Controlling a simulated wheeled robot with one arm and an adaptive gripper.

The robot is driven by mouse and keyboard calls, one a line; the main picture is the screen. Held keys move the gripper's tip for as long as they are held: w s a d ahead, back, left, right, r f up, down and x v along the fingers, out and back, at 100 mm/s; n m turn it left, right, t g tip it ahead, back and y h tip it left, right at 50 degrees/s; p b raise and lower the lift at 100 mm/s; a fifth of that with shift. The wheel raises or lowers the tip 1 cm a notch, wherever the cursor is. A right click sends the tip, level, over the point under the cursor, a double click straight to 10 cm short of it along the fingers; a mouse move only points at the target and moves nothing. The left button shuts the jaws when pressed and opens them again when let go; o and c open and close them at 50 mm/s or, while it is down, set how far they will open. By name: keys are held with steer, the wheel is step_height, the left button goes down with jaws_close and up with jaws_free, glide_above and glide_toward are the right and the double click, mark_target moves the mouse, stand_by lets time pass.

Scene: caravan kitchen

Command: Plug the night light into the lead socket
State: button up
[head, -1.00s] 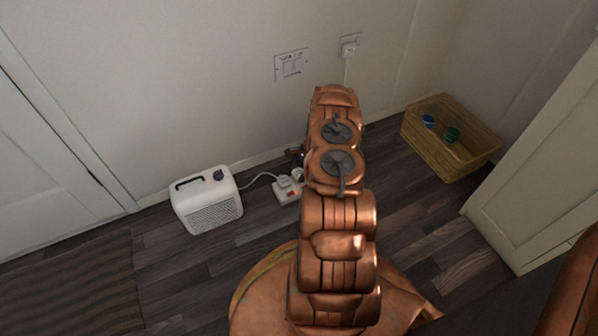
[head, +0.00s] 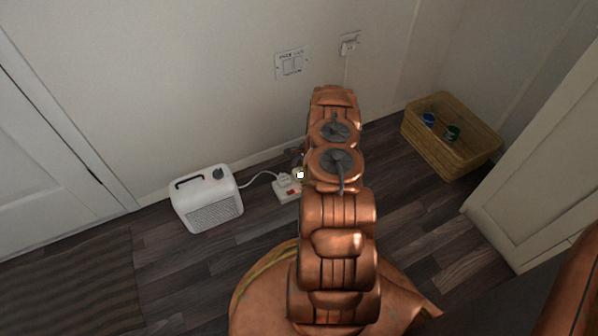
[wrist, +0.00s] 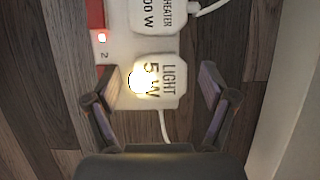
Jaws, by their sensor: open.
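The night light (wrist: 170,85) is a white block marked "LIGHT 5 W" with a bright glowing spot. In the wrist view it sits on the white extension lead (wrist: 108,52), apparently seated in its socket; the contacts are hidden beneath it. In the head view the glow of the night light (head: 299,175) shows at the right end of the lead (head: 287,190), just left of my arm. My gripper (wrist: 158,78) is open, one finger on each side of the night light, with visible gaps. My arm hides the gripper in the head view.
A plug marked "HEATER" (wrist: 160,14) sits beside the night light on the lead, near a red switch (wrist: 97,14). The white heater (head: 207,200) stands left. A wicker basket (head: 450,140) stands right. A switch plate (head: 292,64) and wall socket (head: 350,43) are above.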

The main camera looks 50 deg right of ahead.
steer(key=shift+r, duration=0.15)
steer(key=shift+r, duration=0.75)
steer(key=shift+d+r, duration=0.1)
steer(key=shift+r, duration=0.2)
steer(key=shift+d+f+b, duration=0.1)
steer(key=shift+f+b, duration=0.15)
steer(key=shift+b, duration=0.3)
steer(key=shift+r, duration=0.3)
steer(key=w+a+r+n+p, duration=0.1)
steer(key=a+r+p, duration=0.3)
steer(key=r, duration=0.4)
steer(key=w+a+r+n+g+p, duration=0.1)
steer(key=a+r+n+p, duration=0.3)
steer(key=r, duration=0.5)
steer(key=w+a+r+n+g+p, duration=0.1)
steer(key=w+a+r+n+p, duration=0.1)
steer(key=a+r+p, duration=0.3)
step_height(320, 180, up, 4)
steer(key=w+p, duration=0.1)
steer(key=p, duration=0.2)
steer(key=shift+a+r, duration=0.15)
steer(key=shift+a, duration=0.1)
steer(key=shift+r, duration=0.1)
